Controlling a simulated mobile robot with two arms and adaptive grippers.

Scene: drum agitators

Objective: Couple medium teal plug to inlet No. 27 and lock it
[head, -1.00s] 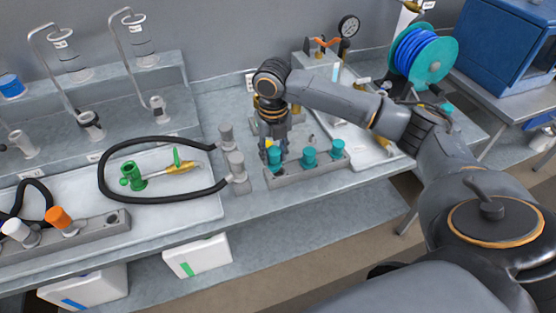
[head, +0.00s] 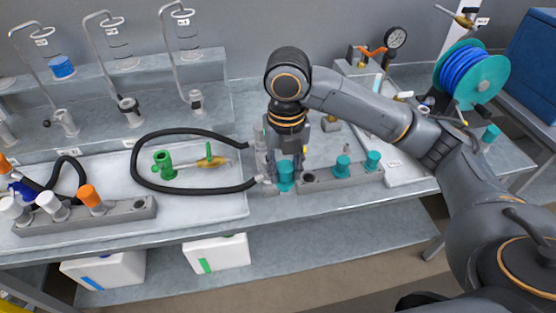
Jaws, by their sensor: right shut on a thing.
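My right gripper (head: 286,160) points down at the front of the bench and is shut on a teal plug (head: 285,178). The plug hangs upright just left of the grey rack (head: 325,180). Two other teal plugs (head: 342,167) (head: 373,161) stand in that rack, beside an empty hole at its left end. Inlet fittings (head: 131,112) (head: 196,101) sit under the glass vessels at the back left. Their tags are too small to read, so I cannot tell which is No. 27. My left gripper is not in view.
A black hose (head: 165,133) loops around a green and brass valve (head: 205,162) on a white tray. A rack (head: 120,214) with white and orange plugs stands at the front left. A blue hose reel (head: 471,77) and a gauge (head: 396,37) stand at the right.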

